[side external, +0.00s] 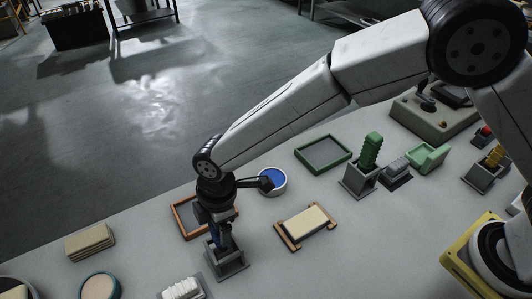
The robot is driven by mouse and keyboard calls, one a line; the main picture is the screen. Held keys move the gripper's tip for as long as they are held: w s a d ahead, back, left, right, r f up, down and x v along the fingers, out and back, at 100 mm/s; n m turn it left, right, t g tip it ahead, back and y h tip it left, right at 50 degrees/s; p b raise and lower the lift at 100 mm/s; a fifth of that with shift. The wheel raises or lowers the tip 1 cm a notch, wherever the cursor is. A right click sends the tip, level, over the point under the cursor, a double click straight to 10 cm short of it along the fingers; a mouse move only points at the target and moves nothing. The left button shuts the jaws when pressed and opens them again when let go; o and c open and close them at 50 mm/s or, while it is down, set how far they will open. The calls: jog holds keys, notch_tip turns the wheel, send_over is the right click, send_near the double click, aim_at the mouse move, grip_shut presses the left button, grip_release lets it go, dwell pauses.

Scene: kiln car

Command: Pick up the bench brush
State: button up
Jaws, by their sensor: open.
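My gripper (222,238) points down just above a grey square holder (232,268). Its jaws are open. A small dark blue part (217,241) shows at the fingers, over the holder; it may be the upright handle of the bench brush, but the fingers hide most of it. I cannot tell whether the fingers touch it. The inside of the holder is mostly hidden.
A wooden frame (178,220) lies close behind my gripper, and a pot with blue contents (272,180) stands behind right. A cream block on a wooden stand (307,222) is to the right. White ribbed pieces (182,289) lie in front left. Bare table lies at front right.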

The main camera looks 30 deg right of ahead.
dwell(0.4)
grip_shut()
jog(key=shift+r, duration=0.15)
notch_tip(320, 180, up, 10)
jog(key=shift+f, duration=0.15)
dwell(0.6)
dwell(0.4)
